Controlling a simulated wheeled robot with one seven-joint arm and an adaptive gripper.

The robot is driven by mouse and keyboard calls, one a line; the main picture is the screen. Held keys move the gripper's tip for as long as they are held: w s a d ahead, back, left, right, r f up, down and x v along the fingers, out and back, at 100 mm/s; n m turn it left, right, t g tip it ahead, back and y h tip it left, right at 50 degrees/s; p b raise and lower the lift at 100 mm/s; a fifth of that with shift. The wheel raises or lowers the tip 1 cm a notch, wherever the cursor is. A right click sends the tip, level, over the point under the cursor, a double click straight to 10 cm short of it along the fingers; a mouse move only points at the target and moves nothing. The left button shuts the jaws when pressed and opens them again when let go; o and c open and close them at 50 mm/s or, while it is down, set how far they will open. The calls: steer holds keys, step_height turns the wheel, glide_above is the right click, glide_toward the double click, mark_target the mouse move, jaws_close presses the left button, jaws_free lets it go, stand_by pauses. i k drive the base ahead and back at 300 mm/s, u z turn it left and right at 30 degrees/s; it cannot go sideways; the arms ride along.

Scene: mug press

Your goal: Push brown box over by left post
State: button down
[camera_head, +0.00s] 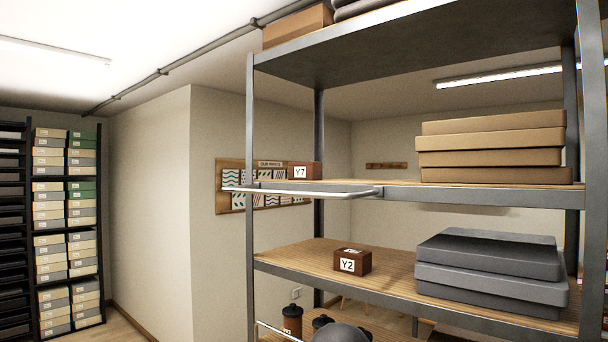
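Two small brown boxes show on the metal shelf rack. One, labelled Y2 (352,262), sits on the middle wooden shelf (300,252), left of centre. The other, labelled Y7 (304,171), sits on the upper shelf (400,190) near its left end, close to the rear left post (319,210). The front left post (250,130) stands left of both boxes, with a gap between it and the Y2 box.
Grey flat boxes (490,270) are stacked right of the Y2 box, and tan boxes (490,145) above them. A light rail (300,192) runs along the upper shelf's front left. Dark cups (292,318) stand on the lower shelf. The shelf left of Y2 is clear.

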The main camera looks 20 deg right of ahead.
mark_target(306, 170)
steer(key=u, duration=2)
steer(key=i, duration=1.25)
steer(key=z, duration=3.35)
steer(key=i, duration=0.2)
steer(key=u, duration=0.1)
